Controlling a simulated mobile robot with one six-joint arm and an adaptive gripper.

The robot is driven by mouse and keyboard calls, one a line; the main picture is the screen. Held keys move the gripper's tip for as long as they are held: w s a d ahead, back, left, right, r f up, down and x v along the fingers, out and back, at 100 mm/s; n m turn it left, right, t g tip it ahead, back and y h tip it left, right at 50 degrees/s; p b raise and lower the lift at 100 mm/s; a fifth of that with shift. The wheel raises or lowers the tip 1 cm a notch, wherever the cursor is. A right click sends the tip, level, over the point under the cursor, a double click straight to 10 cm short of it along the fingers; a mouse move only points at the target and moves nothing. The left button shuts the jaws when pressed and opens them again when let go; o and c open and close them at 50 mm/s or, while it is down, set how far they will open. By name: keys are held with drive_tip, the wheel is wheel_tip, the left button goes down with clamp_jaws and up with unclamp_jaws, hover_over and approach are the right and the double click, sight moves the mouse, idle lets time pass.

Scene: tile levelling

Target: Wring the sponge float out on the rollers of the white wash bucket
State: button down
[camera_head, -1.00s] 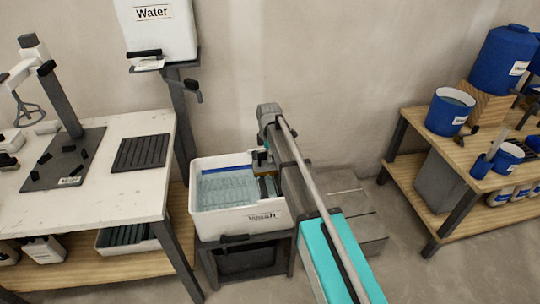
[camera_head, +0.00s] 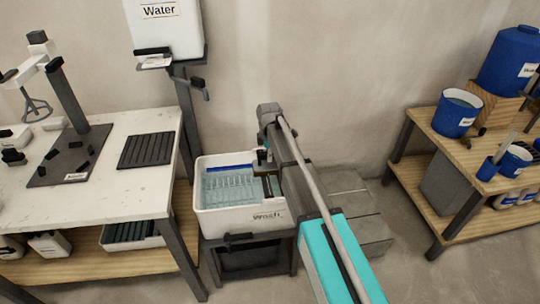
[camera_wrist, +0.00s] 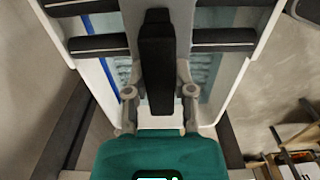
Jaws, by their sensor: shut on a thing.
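The white wash bucket (camera_head: 240,221) stands on a dark stand in the middle of the head view, with clear water in its left part. Its dark rollers show in the wrist view, one pair of bars at the left (camera_wrist: 97,45) and one at the right (camera_wrist: 222,41). My gripper (camera_wrist: 160,92) is shut on the black handle of the sponge float (camera_wrist: 157,55), over the bucket's roller end. The sponge face is hidden under the handle and fingers, so I cannot tell whether it touches the rollers. In the head view my arm covers most of the float.
A white-topped table (camera_head: 100,200) stands close to the bucket's left. A white water tank (camera_head: 163,35) on a post is behind it. A wooden shelf (camera_head: 455,151) with blue buckets stands at the right. The wall is close behind.

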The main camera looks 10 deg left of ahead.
drive_tip(key=shift+s+a, duration=0.25)
drive_tip(key=shift+a, duration=0.55)
